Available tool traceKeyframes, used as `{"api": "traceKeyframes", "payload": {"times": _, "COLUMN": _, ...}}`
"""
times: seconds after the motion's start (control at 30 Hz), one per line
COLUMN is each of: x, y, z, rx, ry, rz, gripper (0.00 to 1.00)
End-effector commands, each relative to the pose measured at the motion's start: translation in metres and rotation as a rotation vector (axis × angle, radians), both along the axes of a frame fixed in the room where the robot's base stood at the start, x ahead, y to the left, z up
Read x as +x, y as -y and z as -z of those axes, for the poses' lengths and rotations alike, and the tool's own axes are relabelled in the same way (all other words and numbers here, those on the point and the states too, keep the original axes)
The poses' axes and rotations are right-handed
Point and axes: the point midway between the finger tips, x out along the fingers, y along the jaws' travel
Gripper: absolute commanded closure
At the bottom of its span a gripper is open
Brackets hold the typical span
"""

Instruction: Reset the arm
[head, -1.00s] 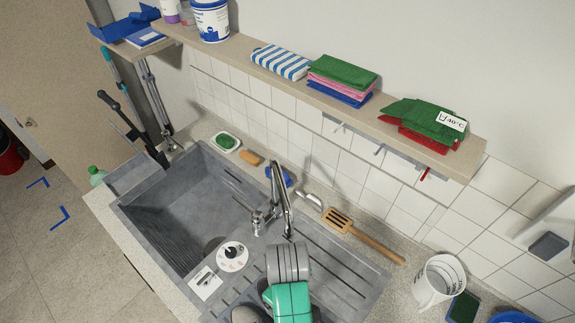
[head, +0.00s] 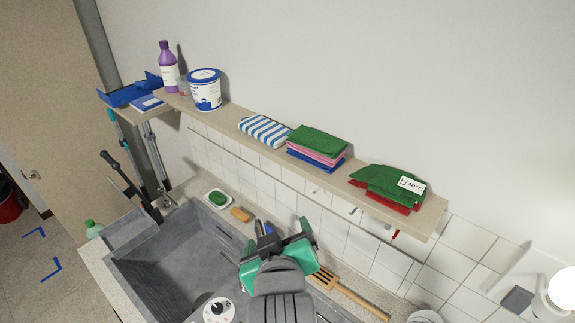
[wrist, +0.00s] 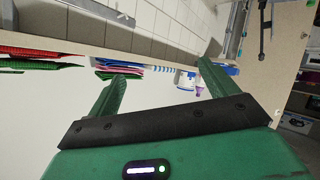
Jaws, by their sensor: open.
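My gripper (head: 278,248) is raised above the sink area, in front of the tiled wall and below the wall shelf. In the wrist view my gripper (wrist: 160,88) has its two green fingers spread wide, with nothing held between them. The grey sink (head: 165,255) lies below and to the left in the head view. My arm hides the tap and much of the drainer.
The wall shelf (head: 232,118) holds a purple bottle (head: 168,68), a white tub (head: 205,92), a striped cloth (head: 264,130), folded cloths (head: 318,142) and green and red cloths (head: 385,185). A wooden spatula (head: 350,296) lies right of my gripper.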

Motion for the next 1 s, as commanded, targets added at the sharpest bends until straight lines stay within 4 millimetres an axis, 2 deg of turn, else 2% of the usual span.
{"api": "traceKeyframes", "payload": {"times": 0.03, "x": -0.003, "y": -0.002, "z": -0.051, "rx": 0.045, "ry": 0.117, "rz": 0.015, "gripper": 0.15}}
{"api": "traceKeyframes", "payload": {"times": 0.13, "x": -0.02, "y": -0.001, "z": -0.141, "rx": 0.154, "ry": 0.361, "rz": 0.039, "gripper": 0.15}}
{"api": "traceKeyframes", "payload": {"times": 0.2, "x": -0.041, "y": 0.001, "z": -0.2, "rx": 0.232, "ry": 0.526, "rz": 0.045, "gripper": 0.15}}
{"api": "traceKeyframes", "payload": {"times": 0.3, "x": -0.077, "y": 0.005, "z": -0.271, "rx": 0.334, "ry": 0.735, "rz": 0.041, "gripper": 0.15}}
{"api": "traceKeyframes", "payload": {"times": 0.4, "x": -0.111, "y": 0.009, "z": -0.319, "rx": 0.412, "ry": 0.891, "rz": 0.028, "gripper": 0.15}}
{"api": "traceKeyframes", "payload": {"times": 0.5, "x": -0.135, "y": 0.012, "z": -0.346, "rx": 0.458, "ry": 0.986, "rz": 0.016, "gripper": 0.15}}
{"api": "traceKeyframes", "payload": {"times": 0.6, "x": -0.145, "y": 0.013, "z": -0.355, "rx": 0.479, "ry": 1.025, "rz": 0.01, "gripper": 0.15}}
{"api": "traceKeyframes", "payload": {"times": 1.0, "x": -0.146, "y": 0.013, "z": -0.355, "rx": 0.481, "ry": 1.028, "rz": 0.01, "gripper": 0.15}}
